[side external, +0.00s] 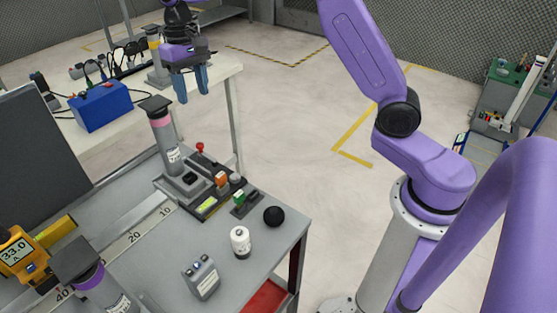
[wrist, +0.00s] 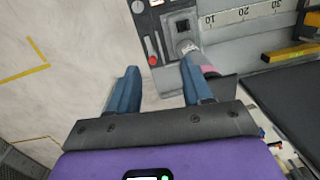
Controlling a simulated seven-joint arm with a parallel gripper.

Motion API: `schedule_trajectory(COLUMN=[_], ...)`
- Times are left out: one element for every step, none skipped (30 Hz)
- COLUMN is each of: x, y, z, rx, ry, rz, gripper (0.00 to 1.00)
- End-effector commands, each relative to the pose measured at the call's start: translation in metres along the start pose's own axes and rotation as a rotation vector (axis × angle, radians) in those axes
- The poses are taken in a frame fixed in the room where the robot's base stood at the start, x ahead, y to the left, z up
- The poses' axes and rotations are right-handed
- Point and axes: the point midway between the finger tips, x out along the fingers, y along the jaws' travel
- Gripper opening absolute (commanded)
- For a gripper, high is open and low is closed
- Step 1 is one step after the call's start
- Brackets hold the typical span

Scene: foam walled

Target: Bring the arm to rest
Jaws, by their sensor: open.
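My gripper (side external: 192,84) is raised in the air in the side external view, above and behind the grey bench. Its blue fingers point down and stand apart, with nothing between them. In the wrist view my gripper (wrist: 160,92) also shows open and empty, with bare floor and part of the bench edge beyond the fingers. In the side view the fingers appear close to the top of the grey and pink cylinder post (side external: 165,135), but I see no contact.
The grey bench (side external: 130,215) holds a black ball (side external: 273,216), a white bottle (side external: 240,242), a grey box (side external: 201,279), a red-knobbed control block (side external: 205,170) and a yellow meter (side external: 20,255). A blue box (side external: 100,106) stands on the white table behind. Open floor lies right of the bench.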

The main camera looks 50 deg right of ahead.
Motion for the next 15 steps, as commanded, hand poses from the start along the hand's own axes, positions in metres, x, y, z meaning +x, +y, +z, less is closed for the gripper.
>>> schedule_trajectory(x=[-0.003, -0.004, -0.004, -0.004, -0.005, -0.005, -0.004, -0.004, -0.003, -0.002, -0.001, 0.000, 0.002, 0.003, 0.005], y=[-0.005, -0.008, -0.011, -0.013, -0.015, -0.016, -0.017, -0.017, -0.016, -0.015, -0.014, -0.012, -0.009, -0.007, -0.003], z=[0.019, 0.030, 0.044, 0.055, 0.067, 0.082, 0.093, 0.105, 0.120, 0.132, 0.144, 0.159, 0.171, 0.183, 0.198], rx=[-0.056, -0.089, -0.135, -0.168, -0.202, -0.247, -0.281, -0.315, -0.360, -0.395, -0.429, -0.474, -0.509, -0.543, -0.589], ry=[0.004, 0.006, 0.009, 0.011, 0.013, 0.016, 0.018, 0.019, 0.022, 0.024, 0.025, 0.029, 0.030, 0.032, 0.035], rz=[0.004, 0.007, 0.010, 0.013, 0.015, 0.018, 0.020, 0.022, 0.025, 0.027, 0.030, 0.032, 0.034, 0.036, 0.039], gripper=[0.50, 0.50, 0.50, 0.50, 0.50, 0.50, 0.50, 0.50, 0.50, 0.50, 0.50, 0.50, 0.50, 0.50, 0.50])
